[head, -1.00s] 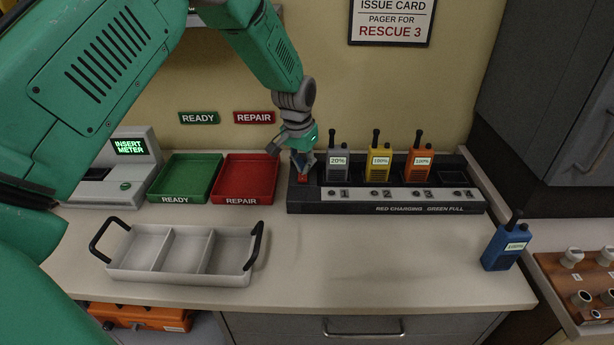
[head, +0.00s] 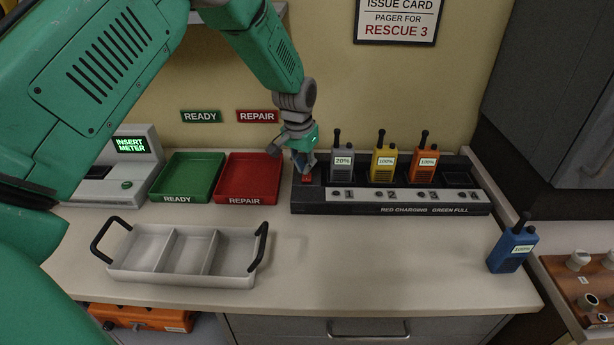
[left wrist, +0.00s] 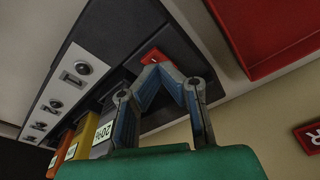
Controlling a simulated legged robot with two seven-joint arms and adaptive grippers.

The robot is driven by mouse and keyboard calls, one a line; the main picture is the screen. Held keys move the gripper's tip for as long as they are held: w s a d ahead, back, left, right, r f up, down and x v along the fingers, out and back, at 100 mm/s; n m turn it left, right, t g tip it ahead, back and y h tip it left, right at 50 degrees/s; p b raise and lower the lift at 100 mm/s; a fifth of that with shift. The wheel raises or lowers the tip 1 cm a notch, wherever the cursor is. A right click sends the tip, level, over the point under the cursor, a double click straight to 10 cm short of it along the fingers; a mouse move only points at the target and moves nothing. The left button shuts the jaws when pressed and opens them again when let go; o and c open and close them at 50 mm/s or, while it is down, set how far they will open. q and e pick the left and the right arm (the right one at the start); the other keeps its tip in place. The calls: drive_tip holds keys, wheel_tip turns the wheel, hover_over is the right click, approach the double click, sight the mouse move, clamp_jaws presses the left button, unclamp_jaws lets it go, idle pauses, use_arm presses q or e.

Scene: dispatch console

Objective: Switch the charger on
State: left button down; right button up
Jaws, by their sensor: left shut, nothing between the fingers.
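The charger (head: 400,208) is a long black bank at the back of the counter, with a pale strip numbered 1 to 4. A grey radio marked 20% (head: 342,165), a yellow radio (head: 383,162) and an orange radio (head: 423,162) stand in it; slot 4 is empty. A red switch (head: 306,178) sits at its left end. My left gripper (head: 305,170) is shut and empty, fingers pointing down at the switch. In the left wrist view the fingertips (left wrist: 150,66) are at the red switch (left wrist: 155,56), partly covering it; I cannot tell whether they press it. My right gripper is out of view.
A red REPAIR tray (head: 247,180) and a green READY tray (head: 187,178) stand left of the charger. A grey three-part carrier (head: 185,252) is in front. A blue radio (head: 512,247) stands at the right edge. The counter's middle front is clear.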

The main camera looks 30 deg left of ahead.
sight(308, 180)
use_arm(q)
drive_tip(key=shift+a+f, duration=0.25)
drive_tip(key=shift+a, duration=0.05)
drive_tip(key=shift+d, duration=1.2)
drive_tip(key=shift+a+f, duration=0.3)
drive_tip(key=shift+a, duration=0.3)
drive_tip(key=shift+a+f+b, duration=0.35)
drive_tip(key=shift+a, duration=0.1)
drive_tip(key=shift+d, duration=0.9)
drive_tip(key=shift+f, duration=0.1)
drive_tip(key=shift+a, duration=0.45)
drive_tip(key=shift+a+r+p, duration=0.3)
drive_tip(key=shift+p, duration=0.05)
drive_tip(key=shift+d+r+p, duration=0.15)
drive_tip(key=shift+r+p, duration=0.45)
drive_tip(key=shift+r, duration=0.2)
drive_tip(key=r+p, duration=0.1)
drive_tip(key=d+r+p, duration=0.1)
drive_tip(key=r, duration=0.1)
drive_tip(key=shift+a+r+p, duration=0.2)
drive_tip(key=shift+r+p, duration=0.4)
drive_tip(key=shift+p, duration=0.05)
drive_tip(key=shift+a+r, duration=0.15)
drive_tip(key=shift+a, duration=0.2)
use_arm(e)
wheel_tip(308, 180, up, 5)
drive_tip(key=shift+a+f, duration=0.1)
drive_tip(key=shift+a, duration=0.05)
